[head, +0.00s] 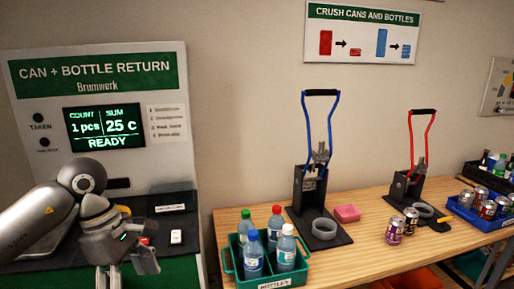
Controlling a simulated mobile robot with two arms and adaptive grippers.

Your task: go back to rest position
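My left arm reaches in from the left, and my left gripper (124,272) hangs in front of the can and bottle return machine (105,58). Its fingers point down and stand apart, with nothing seen between them; the frame's lower edge cuts off the tips. The machine's screen (103,127) reads 1 pcs, 25 C and READY. A small red item, partly hidden behind my gripper, and a white button (176,237) are on the machine's dark shelf. My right gripper is not in view.
A wooden table (365,255) holds a green crate of bottles (230,262), a blue-handled crusher (320,150), a pink sponge (347,213), a red-handled crusher (420,150), loose cans (395,230) and a blue tray of cans (462,214). A dark bottle crate stands at the far right.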

